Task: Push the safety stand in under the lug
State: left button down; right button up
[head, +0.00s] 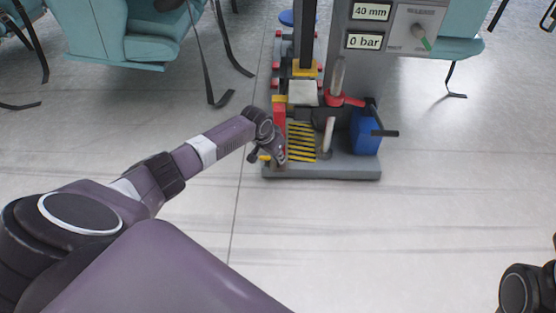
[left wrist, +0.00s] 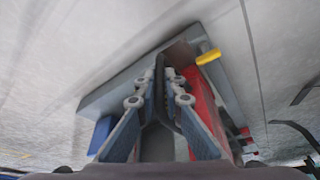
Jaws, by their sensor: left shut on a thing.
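The red safety stand (head: 279,115) stands upright at the left side of the grey lifting unit's base (head: 345,172), beside the yellow-and-black striped patch (head: 301,143). My left gripper (head: 272,153) is low at the stand's near end, its fingers shut on it. In the left wrist view the fingers (left wrist: 166,75) are close together, with the red stand (left wrist: 205,95) along their right side; the exact grip is hidden. A yellow bracket (head: 306,68) shows on the dark mast above a pale block (head: 303,93); I cannot tell whether it is the lug.
A blue box (head: 365,133), a red collar (head: 338,98) and a dark lever (head: 384,133) stand at the base's right. Displays above read 40 mm (head: 370,12) and 0 bar (head: 364,41). The floor in front is clear.

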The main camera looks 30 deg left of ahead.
pick_arm(q)
jog(key=c, duration=2)
grip_release()
jog(key=shift+c, duration=0.2)
jog(key=v, duration=1.2)
